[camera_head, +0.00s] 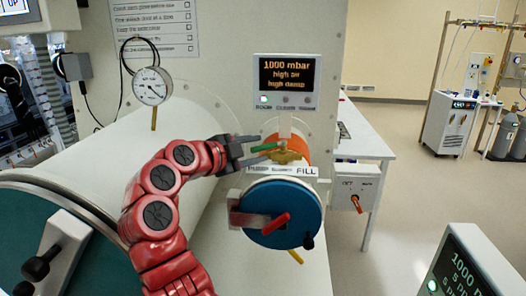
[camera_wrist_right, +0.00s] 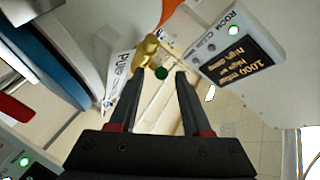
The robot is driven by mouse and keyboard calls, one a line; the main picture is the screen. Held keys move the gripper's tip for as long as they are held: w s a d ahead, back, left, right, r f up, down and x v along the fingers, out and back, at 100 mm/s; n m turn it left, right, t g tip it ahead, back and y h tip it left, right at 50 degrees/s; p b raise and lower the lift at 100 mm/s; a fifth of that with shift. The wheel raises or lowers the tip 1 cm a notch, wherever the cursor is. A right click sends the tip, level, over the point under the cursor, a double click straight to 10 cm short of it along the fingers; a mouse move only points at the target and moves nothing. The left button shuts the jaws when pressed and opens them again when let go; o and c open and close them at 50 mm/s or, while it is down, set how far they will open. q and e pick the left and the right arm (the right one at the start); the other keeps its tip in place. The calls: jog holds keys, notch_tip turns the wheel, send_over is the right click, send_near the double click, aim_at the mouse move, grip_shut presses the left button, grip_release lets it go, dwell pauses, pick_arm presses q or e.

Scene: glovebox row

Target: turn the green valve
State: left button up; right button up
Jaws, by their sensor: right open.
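The green valve has a slim green lever (camera_head: 266,147) on a brass body (camera_head: 288,156), just above the blue round door and below the display. In the right wrist view, the lever's green end (camera_wrist_right: 161,73) appears nearly end-on beside the brass body (camera_wrist_right: 146,51). My right gripper (camera_head: 255,149) reaches in from the left with its fingers apart, one above and one below the lever's end. In the right wrist view, the open fingertips (camera_wrist_right: 158,82) lie either side of the green end; contact cannot be told. My left gripper is not in view.
A blue round door (camera_head: 284,222) with a red handle sits just below the valve. The pressure display (camera_head: 286,77) is above it. A label reading FILL (camera_head: 305,170) lies beneath the lever.

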jog(key=b+v, duration=0.2)
jog(key=v, duration=1.2)
jog(key=shift+b, duration=0.35)
